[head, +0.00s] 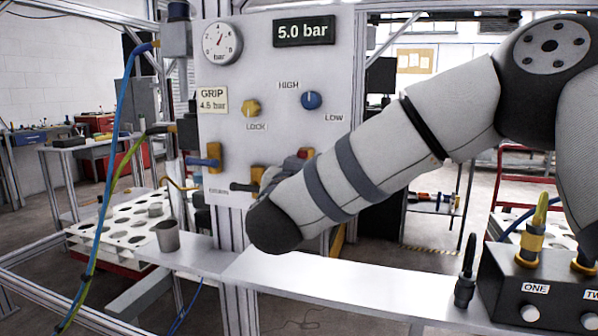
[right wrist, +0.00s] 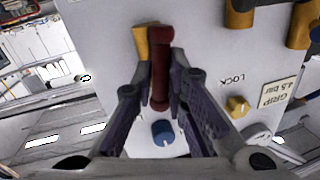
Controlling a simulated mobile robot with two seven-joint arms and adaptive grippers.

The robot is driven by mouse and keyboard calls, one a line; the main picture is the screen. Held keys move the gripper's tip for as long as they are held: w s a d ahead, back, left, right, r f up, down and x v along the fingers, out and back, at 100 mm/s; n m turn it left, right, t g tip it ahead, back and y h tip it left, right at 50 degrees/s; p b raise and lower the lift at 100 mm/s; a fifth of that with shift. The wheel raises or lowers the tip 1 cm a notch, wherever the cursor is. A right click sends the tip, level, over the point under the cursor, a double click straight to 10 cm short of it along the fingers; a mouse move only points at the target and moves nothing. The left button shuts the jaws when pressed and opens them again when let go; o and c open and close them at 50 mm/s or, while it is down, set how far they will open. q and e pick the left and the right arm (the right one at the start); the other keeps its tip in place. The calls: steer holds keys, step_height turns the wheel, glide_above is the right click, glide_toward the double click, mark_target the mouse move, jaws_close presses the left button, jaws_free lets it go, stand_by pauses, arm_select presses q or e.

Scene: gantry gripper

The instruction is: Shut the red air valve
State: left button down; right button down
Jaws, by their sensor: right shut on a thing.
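The red air valve's handle (right wrist: 160,68) stands lengthwise between the fingers of my right gripper (right wrist: 161,88) in the right wrist view, with its yellow body (right wrist: 141,50) beside it. My right gripper is shut on this red handle. In the head view a small red end (head: 306,153) shows beside the right gripper (head: 285,170). My right forearm and hand hide most of the valve there, so I cannot tell how far the handle is turned. My left gripper is not in view.
The panel (head: 280,75) also bears a gauge (head: 222,43), a 5.0 bar display (head: 304,31), a yellow LOCK knob (head: 251,107), a blue HIGH/LOW knob (head: 311,100) and a blue-handled valve (head: 204,162). A grey cup (head: 167,237) and a black connector box (head: 535,285) stand below.

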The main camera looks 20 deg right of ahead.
steer(key=shift+m, duration=0.3)
steer(key=shift+f+m+t+h, duration=0.1)
steer(key=shift+m+h, duration=0.55)
steer(key=shift+m, duration=2.1)
steer(key=shift+f+m+t+h, duration=0.1)
steer(key=shift+m+h, duration=0.5)
steer(key=shift+m, duration=2.2)
steer(key=shift+f+m+t+h, duration=0.1)
steer(key=shift+m+h, duration=0.55)
steer(key=shift+m, duration=2.5)
steer(key=c, duration=1.6)
jaws_free()
